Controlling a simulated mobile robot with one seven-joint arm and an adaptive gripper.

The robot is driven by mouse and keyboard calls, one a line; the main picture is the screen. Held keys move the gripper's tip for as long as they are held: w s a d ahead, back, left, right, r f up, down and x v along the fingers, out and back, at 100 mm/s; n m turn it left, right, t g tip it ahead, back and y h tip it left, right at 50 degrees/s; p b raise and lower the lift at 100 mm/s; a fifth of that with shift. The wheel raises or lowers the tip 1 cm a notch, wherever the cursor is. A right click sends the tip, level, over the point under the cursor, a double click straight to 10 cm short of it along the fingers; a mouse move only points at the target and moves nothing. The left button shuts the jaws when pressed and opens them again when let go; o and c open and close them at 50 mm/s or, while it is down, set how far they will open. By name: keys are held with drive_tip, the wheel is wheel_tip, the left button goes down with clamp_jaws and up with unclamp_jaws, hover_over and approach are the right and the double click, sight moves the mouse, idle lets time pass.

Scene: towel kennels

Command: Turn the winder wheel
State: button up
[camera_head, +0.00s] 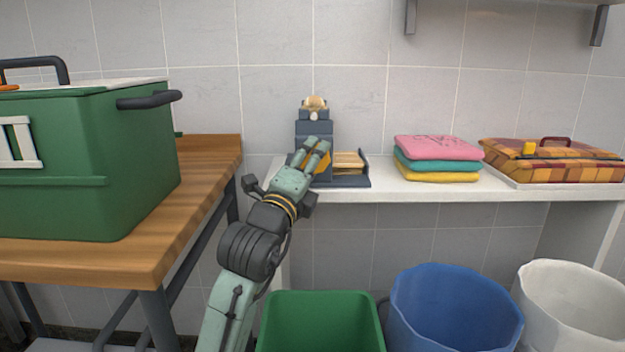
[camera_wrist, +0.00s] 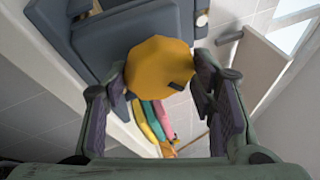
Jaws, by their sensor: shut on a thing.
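The winder (camera_head: 314,128) is a dark blue-grey device on the white shelf, with a round tan part on top. Its yellow-orange wheel (camera_wrist: 158,72) is many-sided with a small dark mark near its edge. In the head view only a bit of the wheel (camera_head: 322,161) shows behind my fingers. My gripper (camera_head: 316,149) reaches up to the winder's front. In the wrist view my gripper (camera_wrist: 160,85) has one finger on each side of the wheel, shut on it. The winder's blue-grey body (camera_wrist: 125,30) stands behind the wheel.
Folded pink, teal and yellow towels (camera_head: 437,158) and a plaid bundle (camera_head: 555,160) lie right on the shelf (camera_head: 400,190). A green kennel (camera_head: 130,160) stands on the wooden table (camera_head: 200,200) at left. Green (camera_head: 320,320), blue (camera_head: 455,310) and white (camera_head: 570,300) bins stand below.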

drive_tip(key=shift+a+m+g+b, duration=0.1)
drive_tip(key=shift+m+g+b, duration=0.5)
drive_tip(key=shift+m, duration=0.8)
drive_tip(key=shift+w+r, duration=0.1)
drive_tip(key=o, duration=1.1)
drive_tip(key=shift+o, duration=0.2)
drive_tip(key=v, duration=1.2)
